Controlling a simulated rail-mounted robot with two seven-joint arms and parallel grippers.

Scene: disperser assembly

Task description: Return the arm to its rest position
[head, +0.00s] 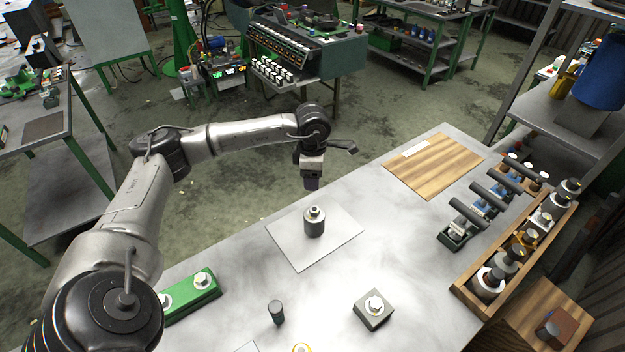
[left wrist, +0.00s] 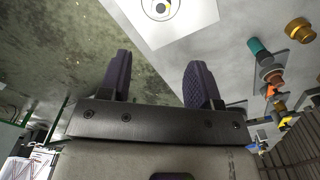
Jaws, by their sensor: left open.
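My left arm comes in from the left in the head view and bends down at the wrist. My left gripper (head: 311,184) hangs above the far left edge of the table, beyond the disperser part (head: 314,222) and apart from it. In the left wrist view the two fingers of the gripper (left wrist: 158,82) are spread with nothing between them. The disperser part is a dark cylinder with a light top, upright on a pale square sheet (head: 285,246). It also shows from above in the left wrist view (left wrist: 160,8). My right gripper is not seen.
The grey table (head: 420,250) holds a green block with white knobs (head: 190,294), a small dark cylinder (head: 276,312), a grey block with a white knob (head: 374,309) and a wooden board (head: 435,165). A wooden rack (head: 463,288) of parts lines the right edge. Room above the table's middle is free.

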